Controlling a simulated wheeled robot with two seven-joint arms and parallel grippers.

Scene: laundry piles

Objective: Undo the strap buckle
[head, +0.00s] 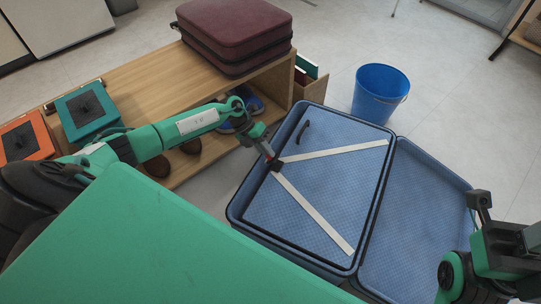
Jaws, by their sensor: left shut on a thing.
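An open blue suitcase (233,210) lies on the floor at centre right, its lid (430,215) folded out to the right. Two pale straps cross the packed side in a V: an upper strap (335,151) and a lower strap (315,215). They meet at a small dark buckle (277,165) near the left edge. My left gripper (268,153) reaches in from the left and is shut on the buckle; its fingers partly hide it. My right gripper (480,210) is at the lower right above the lid; its finger gap is unclear.
A wooden bench (150,75) at upper left holds a maroon case (235,30), a teal box (87,108) and an orange box (28,138). Shoes (190,146) sit beneath it. A blue bucket (379,95) stands behind the suitcase.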

